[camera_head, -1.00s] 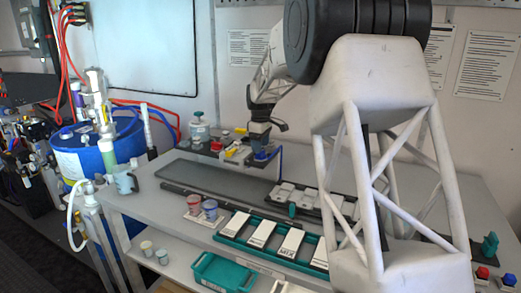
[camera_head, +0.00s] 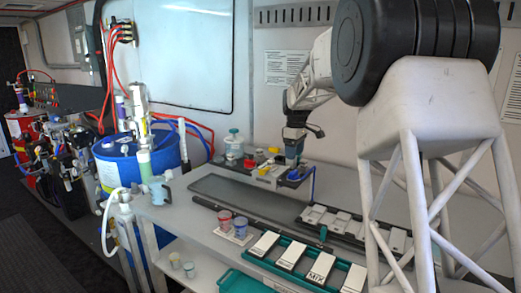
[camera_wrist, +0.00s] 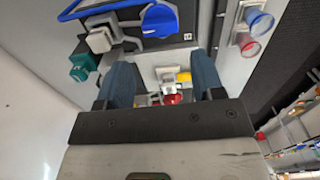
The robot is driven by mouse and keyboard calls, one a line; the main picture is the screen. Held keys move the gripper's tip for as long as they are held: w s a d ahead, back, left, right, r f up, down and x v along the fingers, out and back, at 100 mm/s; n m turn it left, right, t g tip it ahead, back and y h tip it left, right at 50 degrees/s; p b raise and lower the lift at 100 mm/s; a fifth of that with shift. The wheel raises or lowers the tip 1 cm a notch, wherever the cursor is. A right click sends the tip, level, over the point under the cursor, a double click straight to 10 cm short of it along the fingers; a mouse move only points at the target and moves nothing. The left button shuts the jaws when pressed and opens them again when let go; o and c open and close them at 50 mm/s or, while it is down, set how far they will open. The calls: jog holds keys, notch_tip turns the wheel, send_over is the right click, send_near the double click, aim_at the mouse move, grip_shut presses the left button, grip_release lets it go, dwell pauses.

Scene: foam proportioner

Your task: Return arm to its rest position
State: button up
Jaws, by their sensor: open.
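My gripper (camera_wrist: 166,88) is open in the wrist view, with its two dark blue fingers spread apart and nothing seen held between them. In the head view my gripper (camera_head: 293,150) points down over the back of the bench, above a small dark fixture (camera_head: 277,174) with red and yellow parts. In the wrist view a red part (camera_wrist: 173,98) and a yellow part (camera_wrist: 184,77) show between and beyond the fingers. I cannot tell from these views how high the fingertips are above the fixture.
A blue drum (camera_head: 110,165) stands at left. In the wrist view a blue knob (camera_wrist: 160,20) sits close by.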

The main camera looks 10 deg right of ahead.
jog(key=s+a+r+m, duration=0.1)
jog(key=s+a+r, duration=0.15)
jog(key=s, duration=0.45)
jog(key=s+a+r+m, duration=0.2)
jog(key=s+a, duration=0.2)
jog(key=s, duration=0.4)
jog(key=s+a+f+m+t, duration=0.1)
jog(key=s+a+f+m, duration=0.1)
jog(key=s, duration=1.1)
jog(key=s+a+f+m, duration=0.2)
jog(key=s+a+f, duration=0.1)
jog(key=s, duration=1)
jog(key=s+a+f+m+t, duration=0.1)
jog(key=s+a+f+m, duration=0.1)
jog(key=s, duration=1.1)
jog(key=shift+s+a+f+t, duration=0.2)
jog(key=shift+a+f+t, duration=0.1)
jog(key=shift+a+f, duration=0.5)
